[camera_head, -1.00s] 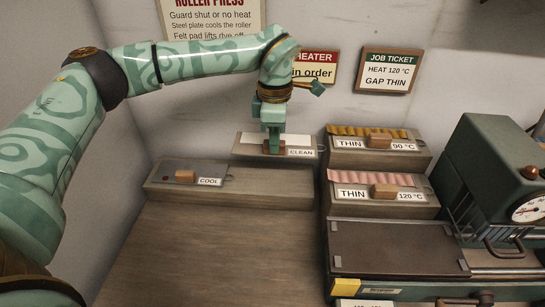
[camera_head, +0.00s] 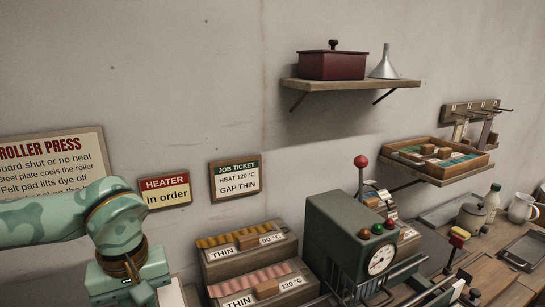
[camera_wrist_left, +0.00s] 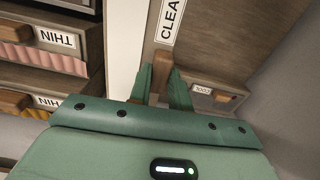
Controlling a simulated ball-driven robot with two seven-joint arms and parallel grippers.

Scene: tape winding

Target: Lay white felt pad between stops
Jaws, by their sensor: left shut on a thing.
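The white felt pad (camera_wrist_left: 124,50) shows in the left wrist view as a pale strip beside a brown board with a CLEAN label (camera_wrist_left: 172,18). A pale edge, likely the same pad (camera_head: 172,293), shows at the bottom of the head view. My left gripper (camera_wrist_left: 161,80) is shut on the brown wooden handle block (camera_wrist_left: 162,66) beside the CLEAN label. In the head view only its wrist is seen at lower left; its fingertips are cut off. I cannot tell if the pad is lifted. The stops are out of view. My right gripper is not in view.
Two stacked THIN trays, 90 °C (camera_head: 238,249) and 120 °C (camera_head: 262,284), stand right of my left wrist. The green press with a dial (camera_head: 347,240) is beyond them. The COOL block (camera_wrist_left: 212,94) is near my fingers. A wall shelf (camera_head: 350,85) hangs above.

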